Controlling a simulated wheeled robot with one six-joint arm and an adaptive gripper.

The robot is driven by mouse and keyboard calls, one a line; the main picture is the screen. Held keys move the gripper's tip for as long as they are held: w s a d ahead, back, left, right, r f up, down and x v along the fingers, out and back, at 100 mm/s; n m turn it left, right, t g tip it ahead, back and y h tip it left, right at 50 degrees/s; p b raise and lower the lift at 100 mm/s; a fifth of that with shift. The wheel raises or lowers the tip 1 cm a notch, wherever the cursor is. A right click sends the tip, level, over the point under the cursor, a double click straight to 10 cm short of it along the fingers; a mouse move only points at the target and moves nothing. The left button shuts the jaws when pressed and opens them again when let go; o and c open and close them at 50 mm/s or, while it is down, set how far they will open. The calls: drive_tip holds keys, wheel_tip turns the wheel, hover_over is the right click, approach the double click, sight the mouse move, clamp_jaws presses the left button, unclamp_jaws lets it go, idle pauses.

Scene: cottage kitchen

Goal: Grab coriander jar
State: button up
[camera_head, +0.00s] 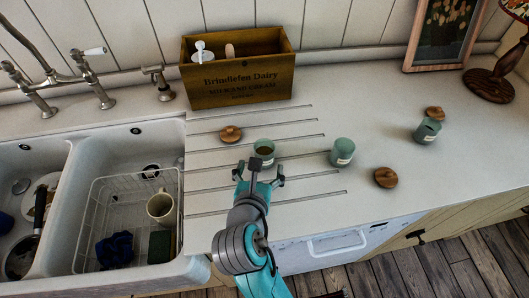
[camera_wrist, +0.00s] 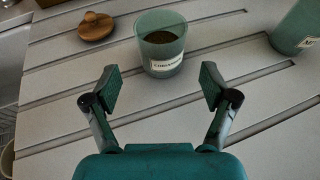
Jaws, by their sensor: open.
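The coriander jar (camera_wrist: 162,46) is a green, lidless jar with a white label and dark contents. It stands upright on the grooved counter, and it also shows in the head view (camera_head: 264,153), just beyond my gripper. My gripper (camera_wrist: 158,88) is open and empty, its two fingers spread apart on the near side of the jar. The fingers are not around the jar. In the head view my gripper (camera_head: 260,178) partly covers the jar's lower part. The label text is small and blurred but appears to read coriander.
A wooden lid (camera_wrist: 96,27) lies left of the jar. Another green jar (camera_head: 342,151) stands to the right, with a third (camera_head: 428,131) farther right. A wooden lid (camera_head: 385,177) lies between them. A wooden box (camera_head: 238,82) stands behind. The sink (camera_head: 128,200) is left.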

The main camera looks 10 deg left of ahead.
drive_tip(key=shift+x, duration=3)
drive_tip(key=shift+d, duration=0.1)
drive_tip(key=c, duration=1.3)
